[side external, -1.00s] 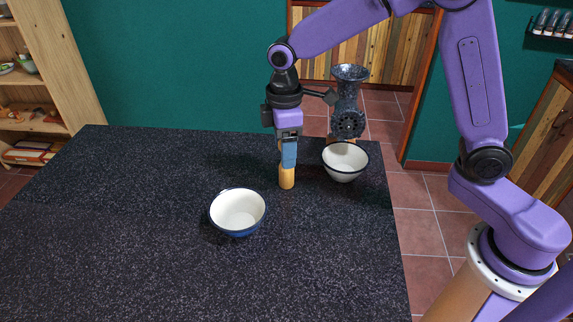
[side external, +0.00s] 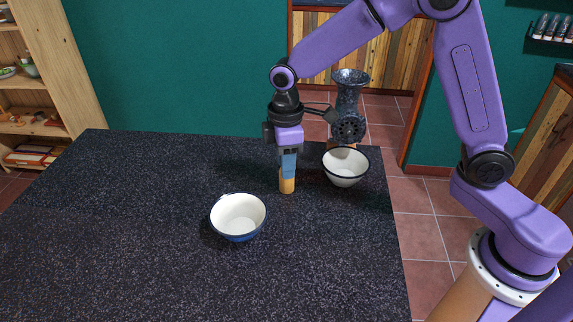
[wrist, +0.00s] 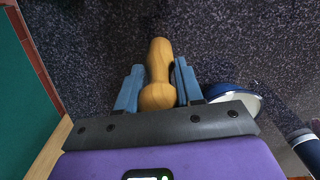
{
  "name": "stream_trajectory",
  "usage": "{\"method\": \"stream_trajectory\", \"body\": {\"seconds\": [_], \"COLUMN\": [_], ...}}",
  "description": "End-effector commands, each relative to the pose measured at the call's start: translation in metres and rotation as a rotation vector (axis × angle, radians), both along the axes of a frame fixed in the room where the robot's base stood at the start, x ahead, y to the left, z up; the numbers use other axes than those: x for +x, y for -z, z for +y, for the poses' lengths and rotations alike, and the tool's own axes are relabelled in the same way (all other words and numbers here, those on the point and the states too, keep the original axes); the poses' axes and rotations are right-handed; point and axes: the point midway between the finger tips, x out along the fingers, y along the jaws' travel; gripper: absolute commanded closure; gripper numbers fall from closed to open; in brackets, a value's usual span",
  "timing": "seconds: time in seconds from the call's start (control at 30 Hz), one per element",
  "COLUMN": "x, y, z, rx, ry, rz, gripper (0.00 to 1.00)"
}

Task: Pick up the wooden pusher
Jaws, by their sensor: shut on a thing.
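The wooden pusher (side external: 287,186) stands upright on the dark speckled table, light brown. In the wrist view the pusher (wrist: 159,75) shows its rounded end and shaft between two blue fingers. My gripper (side external: 288,170) points down over it and is shut on its upper part, with the fingers hiding that part in the side view. The wrist view shows my gripper (wrist: 158,88) with one finger on each side of the pusher. The pusher's lower end appears to be on the tabletop or very close to it; I cannot tell which.
A white bowl with a blue outside (side external: 238,217) is at the front left of the gripper. Another white bowl (side external: 346,167) is close on the right, in front of a dark grinder (side external: 349,105). The table (side external: 120,230) is clear at the left.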

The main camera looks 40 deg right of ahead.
Motion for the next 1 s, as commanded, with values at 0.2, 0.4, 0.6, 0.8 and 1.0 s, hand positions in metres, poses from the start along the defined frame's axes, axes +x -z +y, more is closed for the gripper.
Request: {"method": "stream_trajectory", "body": {"seconds": [0.2,0.4,0.6,0.8,1.0], "x": [0.001,-0.005,-0.033,-0.069,-0.1], "y": [-0.012,-0.039,-0.075,-0.101,-0.116], "z": [0.001,-0.002,-0.013,-0.027,-0.039], "rx": [0.003,0.003,0.004,0.002,0.003], "ry": [0.0,0.0,-0.002,-0.002,-0.001], "rz": [-0.004,-0.004,-0.007,-0.003,-0.004], "gripper": [1.0,1.0,1.0,1.0,1.0]}}
